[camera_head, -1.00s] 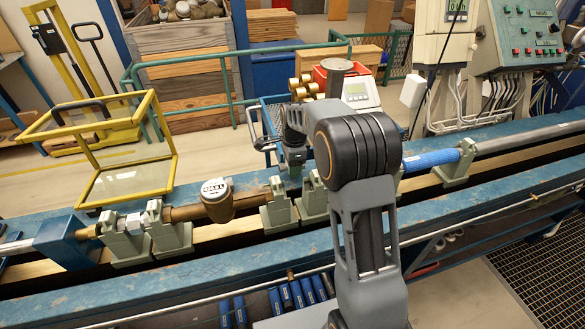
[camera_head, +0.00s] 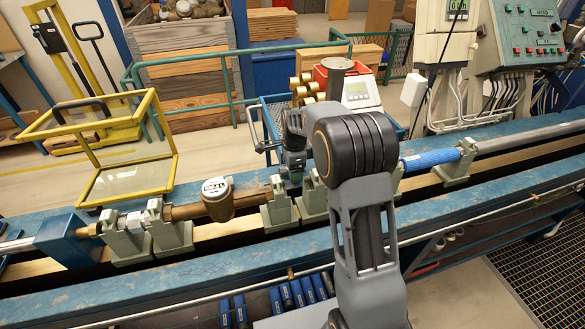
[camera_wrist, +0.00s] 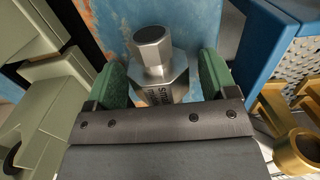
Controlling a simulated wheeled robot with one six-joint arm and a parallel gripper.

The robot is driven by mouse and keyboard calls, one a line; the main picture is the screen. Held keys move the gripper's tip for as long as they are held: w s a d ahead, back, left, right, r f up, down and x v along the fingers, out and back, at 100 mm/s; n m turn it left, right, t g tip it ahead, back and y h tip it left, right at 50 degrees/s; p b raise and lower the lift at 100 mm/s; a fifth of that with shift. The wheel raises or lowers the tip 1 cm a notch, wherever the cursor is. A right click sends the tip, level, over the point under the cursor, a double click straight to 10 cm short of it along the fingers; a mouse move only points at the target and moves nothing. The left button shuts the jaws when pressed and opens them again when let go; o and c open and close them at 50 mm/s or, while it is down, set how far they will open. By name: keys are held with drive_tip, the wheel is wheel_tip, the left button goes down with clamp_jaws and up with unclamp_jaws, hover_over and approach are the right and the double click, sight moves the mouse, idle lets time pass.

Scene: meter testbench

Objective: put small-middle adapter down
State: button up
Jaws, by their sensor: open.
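The small-middle adapter (camera_wrist: 152,55) is a silver metal piece with a hexagonal top and a wider flanged body with dark lettering. In the wrist view it stands upright on the blue bench surface (camera_wrist: 188,22), between the two green fingers of my gripper (camera_wrist: 165,80). The fingers are open, with a visible gap on the right side; on the left I cannot tell whether one touches. The lower part of the adapter is hidden by my gripper body. In the head view my gripper (camera_head: 292,172) is low over the bench behind the pipe line, and the adapter cannot be made out.
Grey-green clamp supports (camera_head: 278,208) and a brass meter (camera_head: 217,199) stand along the bench in front. A yellow frame (camera_head: 120,160) is at left. Brass fittings (camera_wrist: 299,148) lie right of my gripper. A scale-like device (camera_head: 359,92) stands behind.

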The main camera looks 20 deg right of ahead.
drive_tip(key=r, duration=1.1)
drive_tip(key=shift+d+r, duration=0.3)
drive_tip(key=shift+r, duration=0.05)
drive_tip(key=s+a+r+n+t, duration=0.1)
drive_tip(key=s+r+n+t, duration=0.15)
drive_tip(key=s+n, duration=0.7)
drive_tip(key=s+f+n+t, duration=0.1)
drive_tip(key=s+f+n, duration=0.3)
drive_tip(key=s+n, duration=0.4)
drive_tip(key=s, duration=0.7)
drive_tip(key=shift+s+a+n+h, duration=0.15)
drive_tip(key=shift+a+n+h, duration=0.1)
drive_tip(key=shift+n+h, duration=0.1)
